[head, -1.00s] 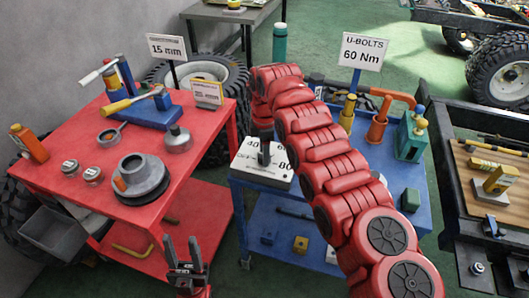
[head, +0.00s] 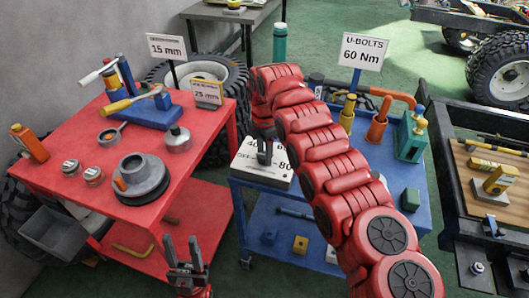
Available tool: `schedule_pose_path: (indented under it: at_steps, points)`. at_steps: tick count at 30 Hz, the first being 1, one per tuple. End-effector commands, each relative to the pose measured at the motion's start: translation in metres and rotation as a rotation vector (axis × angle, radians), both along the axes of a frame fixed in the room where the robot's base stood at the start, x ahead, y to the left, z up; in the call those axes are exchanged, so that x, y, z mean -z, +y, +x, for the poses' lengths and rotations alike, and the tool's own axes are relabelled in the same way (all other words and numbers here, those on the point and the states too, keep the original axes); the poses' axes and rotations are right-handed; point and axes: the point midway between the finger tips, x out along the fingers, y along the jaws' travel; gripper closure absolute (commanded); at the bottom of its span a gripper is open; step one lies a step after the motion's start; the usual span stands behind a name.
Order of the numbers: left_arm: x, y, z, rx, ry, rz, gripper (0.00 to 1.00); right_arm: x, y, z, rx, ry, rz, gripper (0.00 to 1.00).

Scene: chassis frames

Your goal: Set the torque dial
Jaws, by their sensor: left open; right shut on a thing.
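The torque dial is a white-faced box (head: 244,165) on the near left corner of the blue cart. Its face shows the numbers 40 and 80 in part. My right gripper (head: 264,158) points down onto the middle of the face and is shut on the dial's knob, which the dark fingers mostly hide. The pointer's exact setting cannot be read. A sign reading "U-BOLTS 60 Nm" (head: 364,52) stands on the blue cart. My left gripper (head: 184,257) is open and empty, low in front of the red cart.
The red cart (head: 85,190) on the left holds a blue press, jars and a round grey part (head: 143,176). My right arm crosses above the blue cart (head: 345,172). A dark bench with a wooden board (head: 495,200) stands at the right.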

Motion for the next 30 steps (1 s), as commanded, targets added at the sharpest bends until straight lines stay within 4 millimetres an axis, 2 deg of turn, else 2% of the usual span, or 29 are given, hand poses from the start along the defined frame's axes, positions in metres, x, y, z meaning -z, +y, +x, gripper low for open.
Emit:
schedule_pose_path:
  at_steps: [2, 3, 7, 8, 16, 20, 23, 27, 30]
  points:
    - [0.000, 0.000, 0.000, 0.000, 0.000, 0.000, 0.55, -0.002, 0.000, 0.001, 0.000, -0.005, 0.001, 1.00]
    - [0.000, 0.000, 0.000, 0.000, 0.000, 0.000, 0.55, -0.002, 0.000, 0.001, 0.000, -0.005, 0.001, 0.46]
    - [0.000, 0.000, 0.000, 0.000, 0.000, 0.000, 0.55, -0.001, 0.000, 0.001, 0.000, -0.004, 0.000, 0.23]
    - [0.000, 0.000, 0.000, 0.000, 0.000, 0.000, 0.55, -0.001, 0.000, 0.001, 0.001, -0.003, 0.001, 0.20]
    - [0.000, 0.000, 0.000, 0.000, 0.000, 0.000, 0.55, -0.001, 0.000, 0.000, 0.001, -0.001, 0.000, 0.20]
    - [0.001, 0.000, 0.000, 0.000, 0.000, 0.000, 0.55, -0.009, 0.000, 0.000, 0.001, -0.001, 0.000, 0.20]
    - [0.002, 0.000, 0.000, 0.000, 0.000, 0.000, 0.55, -0.025, 0.001, 0.000, -0.001, -0.001, 0.000, 0.20]
    - [-0.006, 0.000, 0.000, 0.000, 0.000, 0.000, 0.55, -0.062, 0.002, 0.001, -0.001, -0.006, 0.002, 0.20]
    - [-0.035, 0.000, 0.000, 0.000, 0.000, 0.000, 0.55, -0.095, 0.002, 0.000, -0.001, -0.003, 0.001, 0.20]
